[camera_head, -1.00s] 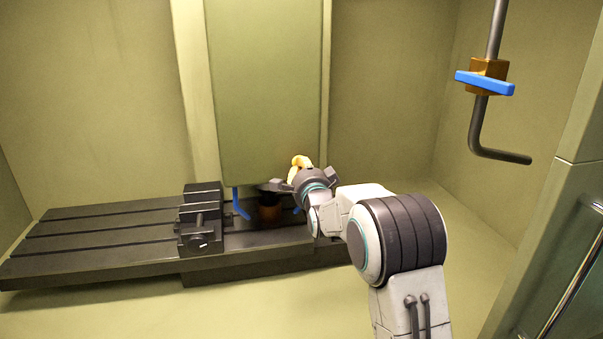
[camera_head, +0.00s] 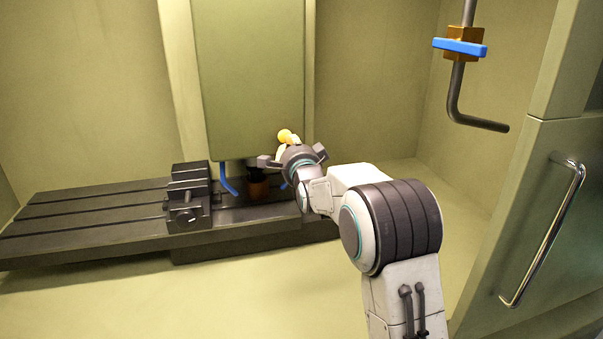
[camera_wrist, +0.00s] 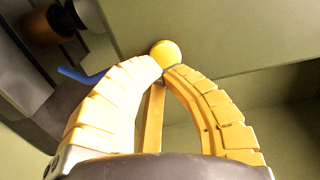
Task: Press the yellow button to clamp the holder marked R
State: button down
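The yellow button (camera_wrist: 165,53) is a round knob at the green spindle housing's lower edge in the wrist view. In the head view it shows (camera_head: 285,135) just above my gripper (camera_head: 292,150). My gripper's yellow fingers (camera_wrist: 163,68) curve inward, their tips together and empty just below the button. I cannot tell whether they touch it. A brown and black cylindrical holder (camera_head: 258,188) is under the housing, partly hidden by my gripper; it also shows at the wrist view's upper left (camera_wrist: 48,25). No R mark is readable.
The green housing (camera_head: 250,80) hangs above a slotted machine table (camera_head: 90,220) with a dark vise (camera_head: 188,198). Blue nozzles (camera_wrist: 78,75) hang near the holder. A bent pipe with a blue valve lever (camera_head: 460,47) and a door handle (camera_head: 545,235) are at right.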

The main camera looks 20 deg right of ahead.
jog(key=s+b, duration=0.3)
jog(key=s, duration=0.7)
jog(key=shift+s, duration=0.1)
dwell(0.7)
